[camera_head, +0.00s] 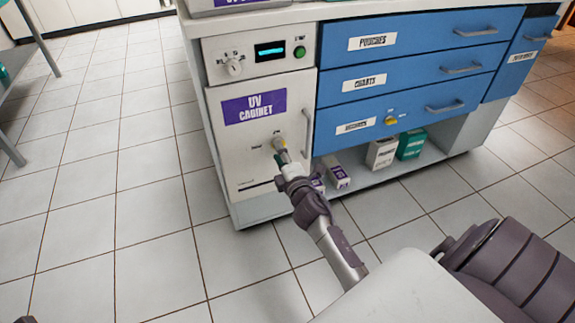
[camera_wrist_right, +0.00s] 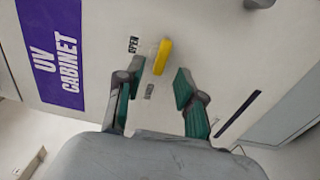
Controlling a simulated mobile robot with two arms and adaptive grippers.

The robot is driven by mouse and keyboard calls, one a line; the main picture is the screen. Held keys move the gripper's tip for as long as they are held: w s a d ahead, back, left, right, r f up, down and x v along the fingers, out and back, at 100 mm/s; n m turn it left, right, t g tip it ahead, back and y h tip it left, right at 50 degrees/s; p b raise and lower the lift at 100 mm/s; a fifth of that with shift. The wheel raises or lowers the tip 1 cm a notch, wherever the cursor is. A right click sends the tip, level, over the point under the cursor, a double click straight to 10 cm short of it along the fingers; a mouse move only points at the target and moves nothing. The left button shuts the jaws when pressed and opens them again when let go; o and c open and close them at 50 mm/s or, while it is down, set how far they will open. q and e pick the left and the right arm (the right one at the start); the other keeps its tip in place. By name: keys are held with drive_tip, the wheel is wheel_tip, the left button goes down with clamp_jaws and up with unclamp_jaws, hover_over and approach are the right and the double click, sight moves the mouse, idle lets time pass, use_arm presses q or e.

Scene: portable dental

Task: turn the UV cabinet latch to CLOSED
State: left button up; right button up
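The UV cabinet (camera_head: 230,160) has a white door with a purple label, and its door looks shut. The latch (camera_head: 279,143) is a small knob with a yellow part, low on the door beside the handle. In the right wrist view the latch (camera_wrist_right: 162,57) shows as a yellow bar next to a label reading OPEN. A second label near it is too small to read. My right gripper (camera_head: 280,160) is at the door, just below the latch. In the right wrist view its green-padded fingers (camera_wrist_right: 155,83) are apart with nothing between them, the latch just beyond the tips. My left gripper is not in view.
A vertical door handle (camera_head: 308,132) stands right of the latch. Above are a dial (camera_head: 234,67), a display and a green button. Blue drawers (camera_head: 420,55) are at the right, over a shelf with several boxes (camera_head: 381,153).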

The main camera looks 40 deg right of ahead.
drive_tip(key=v, duration=1)
drive_tip(key=shift+s, duration=0.15)
drive_tip(key=shift+a, duration=0.15)
